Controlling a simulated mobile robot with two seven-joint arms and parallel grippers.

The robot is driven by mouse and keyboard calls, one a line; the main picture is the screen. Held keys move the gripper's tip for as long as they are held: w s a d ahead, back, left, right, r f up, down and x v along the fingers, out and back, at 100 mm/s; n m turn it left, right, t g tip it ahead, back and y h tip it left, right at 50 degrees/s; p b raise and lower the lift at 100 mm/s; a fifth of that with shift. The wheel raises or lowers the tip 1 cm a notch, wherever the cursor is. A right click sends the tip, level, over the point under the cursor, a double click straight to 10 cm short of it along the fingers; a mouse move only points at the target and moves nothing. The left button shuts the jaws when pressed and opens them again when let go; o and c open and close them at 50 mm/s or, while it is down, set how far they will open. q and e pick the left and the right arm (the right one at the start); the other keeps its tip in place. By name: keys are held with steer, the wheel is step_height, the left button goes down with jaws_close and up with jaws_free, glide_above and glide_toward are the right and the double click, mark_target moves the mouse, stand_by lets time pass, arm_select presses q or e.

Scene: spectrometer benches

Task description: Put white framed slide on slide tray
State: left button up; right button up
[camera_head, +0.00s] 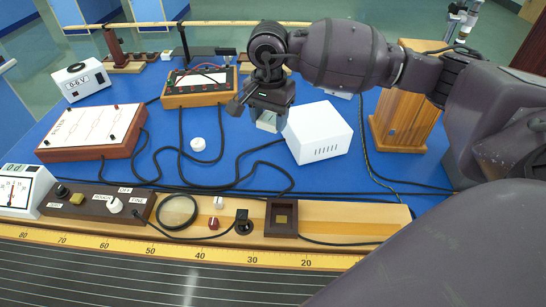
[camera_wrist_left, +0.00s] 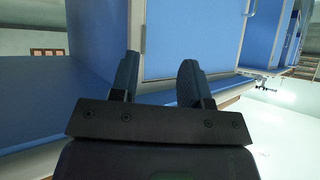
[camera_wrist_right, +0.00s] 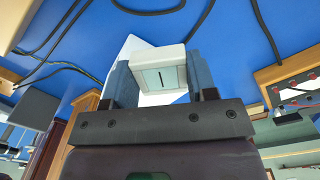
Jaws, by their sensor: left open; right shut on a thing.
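The white framed slide (camera_wrist_right: 161,74) is between the fingers of my right gripper. In the right wrist view it shows a white frame around a pale grey-green pane with a short dark line. In the head view the slide (camera_head: 267,125) hangs below my right gripper (camera_head: 268,117), above the blue bench top and left of a white box. A small dark brown square tray (camera_head: 281,232) with a yellowish middle sits on the wooden rail at the front; I cannot tell for certain that it is the slide tray. My left gripper (camera_wrist_left: 160,78) is open and empty, away from the bench top.
The white box (camera_head: 318,133) and a wooden block (camera_head: 404,115) stand right of the slide. A round black-rimmed lens (camera_head: 177,211), small knobs and a switch box (camera_head: 97,202) line the rail. Black cables cross the blue bench (camera_head: 232,139). My right arm covers the right side.

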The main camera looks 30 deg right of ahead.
mark_target(270, 169)
step_height(270, 169, down, 14)
steer(key=shift+f+b, duration=0.25)
steer(key=shift+b, duration=0.6)
steer(key=shift+f, duration=0.15)
steer(key=o, duration=0.9)
